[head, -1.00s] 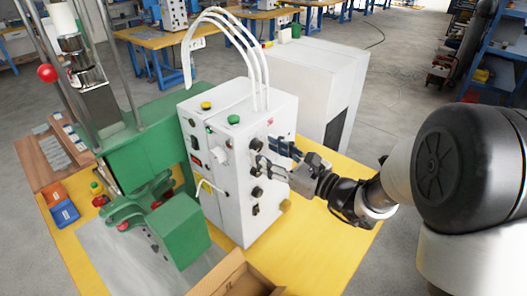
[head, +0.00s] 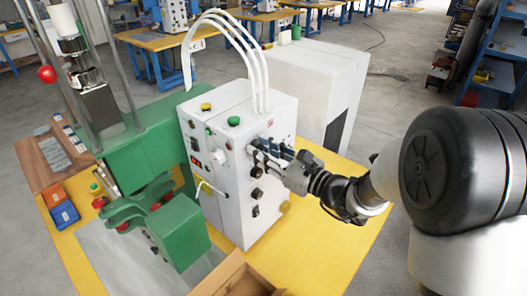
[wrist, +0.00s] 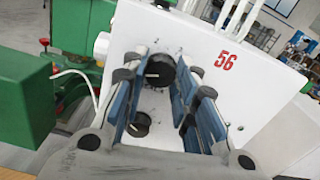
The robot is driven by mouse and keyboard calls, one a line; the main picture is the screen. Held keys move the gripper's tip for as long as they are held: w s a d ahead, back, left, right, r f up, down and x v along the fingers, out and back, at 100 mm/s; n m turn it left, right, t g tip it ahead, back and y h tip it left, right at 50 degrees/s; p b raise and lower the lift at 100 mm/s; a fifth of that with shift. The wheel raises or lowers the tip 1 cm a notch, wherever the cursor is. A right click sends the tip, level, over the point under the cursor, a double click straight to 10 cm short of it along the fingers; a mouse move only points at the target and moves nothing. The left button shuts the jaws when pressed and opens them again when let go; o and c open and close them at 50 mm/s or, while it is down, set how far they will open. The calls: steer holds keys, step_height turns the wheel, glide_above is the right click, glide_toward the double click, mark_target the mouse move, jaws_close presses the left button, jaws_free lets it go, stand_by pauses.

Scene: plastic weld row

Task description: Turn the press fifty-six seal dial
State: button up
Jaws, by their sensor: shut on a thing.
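The white press control box (head: 226,173) stands on the yellow table, with a red "56" on the face seen in the wrist view (wrist: 226,60). That face carries several black dials. In the wrist view, the upper dial (wrist: 160,70) sits between my gripper's two blue-padded fingertips (wrist: 164,64), and the gripper is shut on it. A lower dial (wrist: 137,125) shows between the fingers, closer to the palm. In the head view, my gripper (head: 262,151) reaches the box's right face from the right and hides the held dial. The dial markings are too small to read.
A lower dial (head: 257,194) sits below my gripper on the same face. White cables (head: 262,70) rise from the box top. The green press (head: 150,160) stands left, an open cardboard box (head: 235,275) in front, and a white cabinet (head: 310,75) behind.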

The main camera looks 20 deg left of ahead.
steer(key=shift+c, duration=1.2)
steer(key=shift+m+p, duration=0.3)
steer(key=m+p, duration=0.3)
steer(key=shift+r+m, duration=0.1)
steer(key=shift+m, duration=0.2)
steer(key=m+p, duration=0.6)
steer(key=m, duration=0.2)
steer(key=m+p, duration=0.7)
steer(key=m, duration=0.1)
steer(key=shift+s+m, duration=0.2)
steer(key=shift+m, duration=0.2)
steer(key=shift+m+p, duration=0.3)
